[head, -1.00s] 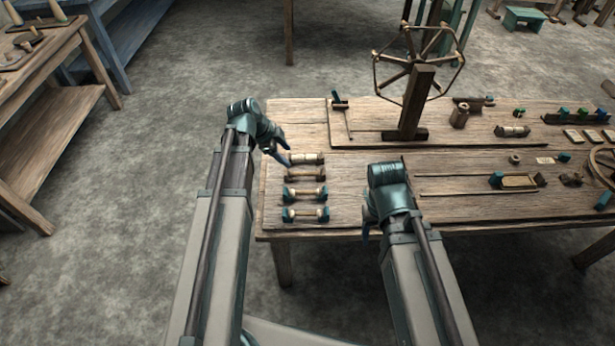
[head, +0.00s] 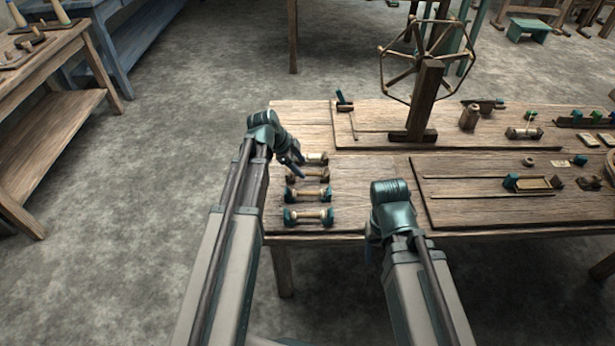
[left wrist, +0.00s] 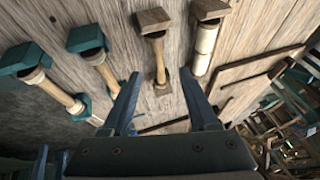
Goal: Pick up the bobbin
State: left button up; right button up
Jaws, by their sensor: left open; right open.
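Several bobbins lie in a column on the left end of the table. The farthest one has cream thread (head: 317,158) and is partly hidden by my left gripper (head: 297,163). In front of it lies a brown-ended bobbin (head: 312,175), then two teal-ended bobbins (head: 309,194) (head: 310,216). My left gripper is open and empty above the far bobbins. In the left wrist view, the brown-ended bobbin (left wrist: 159,58) lies between the spread fingers, beyond their tips, and the cream-thread bobbin (left wrist: 205,39) is just right of it. My right gripper (head: 372,250) is mostly hidden by its arm at the table's front edge.
A wooden skein winder (head: 425,85) stands behind on the table (head: 350,190). A raised board (head: 480,180) with small parts lies to the right. Bare tabletop lies between the bobbins and that board. Another wooden table (head: 50,100) stands at far left.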

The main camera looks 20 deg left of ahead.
aim_at(307, 173)
pick_arm(q)
jog(key=b+x, duration=0.3)
jog(key=x, duration=0.1)
jog(key=shift+d+f+b, duration=0.2)
jog(key=shift+f+b, duration=0.1)
jog(key=shift+r, duration=0.1)
grip_shut()
